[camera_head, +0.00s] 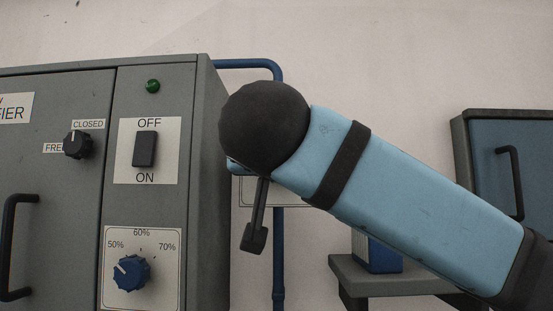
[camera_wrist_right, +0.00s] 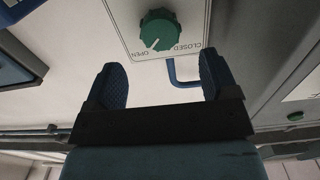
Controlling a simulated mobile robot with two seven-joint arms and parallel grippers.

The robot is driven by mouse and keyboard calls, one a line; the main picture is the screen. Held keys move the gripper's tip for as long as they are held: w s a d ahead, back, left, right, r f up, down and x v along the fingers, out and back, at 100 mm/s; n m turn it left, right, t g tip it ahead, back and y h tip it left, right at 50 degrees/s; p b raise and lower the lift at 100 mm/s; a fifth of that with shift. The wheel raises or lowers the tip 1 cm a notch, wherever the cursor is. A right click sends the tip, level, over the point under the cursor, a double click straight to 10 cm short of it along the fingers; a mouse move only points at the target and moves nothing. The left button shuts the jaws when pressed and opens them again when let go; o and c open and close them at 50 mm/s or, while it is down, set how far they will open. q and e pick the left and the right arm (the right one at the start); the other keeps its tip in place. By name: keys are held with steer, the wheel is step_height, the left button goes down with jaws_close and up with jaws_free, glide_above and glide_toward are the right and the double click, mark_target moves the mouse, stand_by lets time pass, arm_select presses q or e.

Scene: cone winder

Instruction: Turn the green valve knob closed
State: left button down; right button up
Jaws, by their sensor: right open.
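The green valve knob (camera_wrist_right: 159,30) shows in the right wrist view, on a white plate (camera_wrist_right: 194,24) marked OPEN and CLOSED. Its white pointer line is toward the OPEN label. My right gripper (camera_wrist_right: 164,76) is open, its two fingers apart and empty, with the knob ahead of and between the fingertips, not touching. In the head view my right arm comes in from the right, and its dark rounded end hides the knob and most of the plate. One dark finger of the right gripper (camera_head: 254,239) hangs below it. My left gripper is not in view.
A grey cabinet (camera_head: 208,200) stands close left of my right arm, with a black selector knob (camera_head: 77,144), an OFF/ON switch (camera_head: 145,149) and a blue dial (camera_head: 131,273). A blue pipe (camera_head: 279,255) runs down the wall. A shelf (camera_head: 345,271) and a blue-doored cabinet (camera_head: 489,150) are at right.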

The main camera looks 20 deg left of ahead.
steer(key=p+x, duration=0.2)
steer(key=x, duration=0.6)
steer(key=shift+w, duration=0.2)
steer(key=shift+s, duration=0.1)
steer(key=shift+c, duration=0.3)
steer(key=c, duration=0.9)
steer(key=shift+f, duration=0.1)
